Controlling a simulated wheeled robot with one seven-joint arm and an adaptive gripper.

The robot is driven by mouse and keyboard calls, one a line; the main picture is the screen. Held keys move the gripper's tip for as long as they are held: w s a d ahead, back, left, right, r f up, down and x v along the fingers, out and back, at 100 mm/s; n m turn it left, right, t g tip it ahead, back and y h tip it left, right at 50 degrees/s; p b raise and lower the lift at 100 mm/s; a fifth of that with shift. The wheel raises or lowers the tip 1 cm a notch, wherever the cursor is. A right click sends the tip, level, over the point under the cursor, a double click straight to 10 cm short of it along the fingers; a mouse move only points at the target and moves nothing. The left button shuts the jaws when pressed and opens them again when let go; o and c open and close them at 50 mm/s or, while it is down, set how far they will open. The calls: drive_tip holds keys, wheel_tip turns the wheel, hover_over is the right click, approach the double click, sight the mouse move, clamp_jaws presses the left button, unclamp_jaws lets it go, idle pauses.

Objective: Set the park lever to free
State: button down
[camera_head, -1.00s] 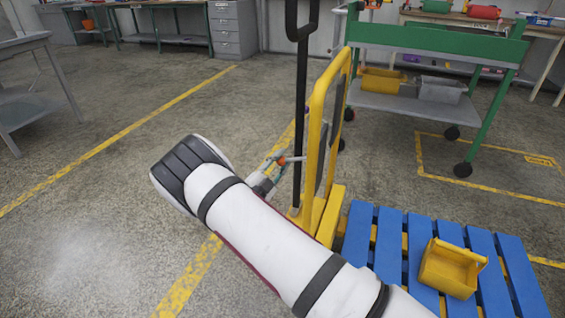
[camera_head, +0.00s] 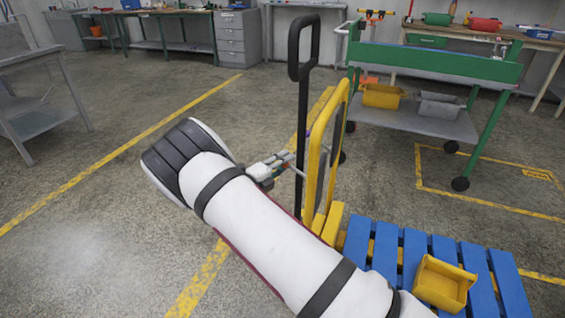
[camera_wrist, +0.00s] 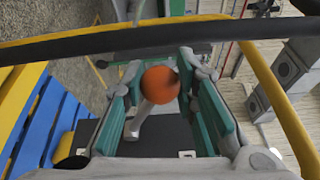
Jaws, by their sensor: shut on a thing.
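The park lever shows in the wrist view as an orange ball knob (camera_wrist: 160,84) on a short pale stem that slants down and left over a dark surface. My gripper (camera_wrist: 163,72) has its green-padded fingers on either side of the knob and is shut on it. In the head view my gripper (camera_head: 277,164) is beside the black post and yellow frame of a pallet truck (camera_head: 318,150). The knob is hidden there behind the fingers.
A black loop handle (camera_head: 303,45) rises above the truck. A blue pallet (camera_head: 413,250) bears a yellow bin (camera_head: 444,283) at the lower right. A green cart (camera_head: 435,62) stands behind. The floor at left is clear.

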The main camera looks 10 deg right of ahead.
drive_tip(key=shift+s+d+r+m+p, duration=0.15)
drive_tip(key=shift+d+r+m+p, duration=0.1)
drive_tip(key=shift+r+m+p, duration=0.35)
drive_tip(key=c, duration=1.2)
unclamp_jaws()
drive_tip(key=shift+c, duration=0.2)
drive_tip(key=shift+s, duration=0.1)
drive_tip(key=v, duration=1.2)
drive_tip(key=shift+r, duration=0.15)
